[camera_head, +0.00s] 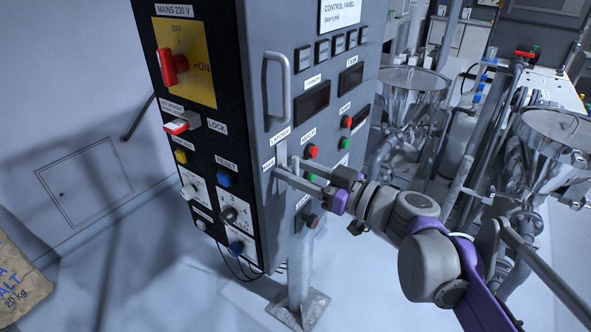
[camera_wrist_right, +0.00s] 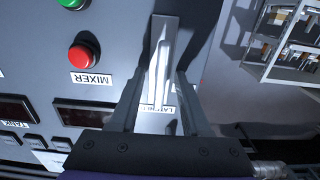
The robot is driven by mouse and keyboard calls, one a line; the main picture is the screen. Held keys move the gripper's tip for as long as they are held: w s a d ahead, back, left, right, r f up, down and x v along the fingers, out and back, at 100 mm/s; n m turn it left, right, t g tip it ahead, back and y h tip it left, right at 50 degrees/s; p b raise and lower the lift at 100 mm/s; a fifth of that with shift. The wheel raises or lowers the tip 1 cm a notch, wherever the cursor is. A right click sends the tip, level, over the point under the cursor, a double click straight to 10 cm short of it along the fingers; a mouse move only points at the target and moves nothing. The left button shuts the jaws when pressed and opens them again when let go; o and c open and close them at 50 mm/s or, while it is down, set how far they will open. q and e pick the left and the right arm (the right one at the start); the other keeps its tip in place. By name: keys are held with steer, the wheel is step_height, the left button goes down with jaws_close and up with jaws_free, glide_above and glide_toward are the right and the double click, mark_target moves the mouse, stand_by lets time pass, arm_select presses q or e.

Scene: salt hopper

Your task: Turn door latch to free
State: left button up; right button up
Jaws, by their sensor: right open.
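The door latch (camera_head: 281,152) is a small silver lever on the front door of the grey control cabinet (camera_head: 258,60), just below the "LATCHED" label (camera_head: 280,133). It points up toward that label. My right gripper (camera_head: 286,174) is at the door, with its fingers reaching to the latch from the right. In the right wrist view, the latch (camera_wrist_right: 161,62) lies between the two open fingers of the gripper (camera_wrist_right: 160,100). I cannot tell whether either finger touches it. The fingers partly cover the latch's lower end in the head view. My left gripper is not in view.
A door handle (camera_head: 277,88) stands out above the latch. Red and green buttons (camera_head: 312,151) sit close to the right of the gripper. A red mains switch (camera_head: 172,66) is on the cabinet's left face. Steel hoppers (camera_head: 412,85) stand at the right.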

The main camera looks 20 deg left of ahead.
jaws_close()
steer(key=shift+m, duration=0.3)
stand_by(0.3)
steer(key=shift+r+m+p, duration=0.1)
steer(key=shift+m+p, duration=0.6)
steer(key=shift+m, duration=0.2)
steer(key=m, duration=0.1)
steer(key=m+p, duration=0.1)
steer(key=m, duration=0.1)
steer(key=shift+w+d+m, duration=0.1)
steer(key=shift+w+m, duration=0.1)
steer(key=shift+m, duration=0.1)
steer(key=m+p, duration=0.1)
steer(key=m, duration=0.2)
steer(key=shift+w, duration=0.1)
steer(key=m, duration=0.1)
steer(key=m+p, duration=0.1)
steer(key=m, duration=0.1)
steer(key=shift+f, duration=0.25)
steer(key=m, duration=0.5)
steer(key=shift+f+m, duration=0.25)
steer(key=shift+m, duration=0.15)
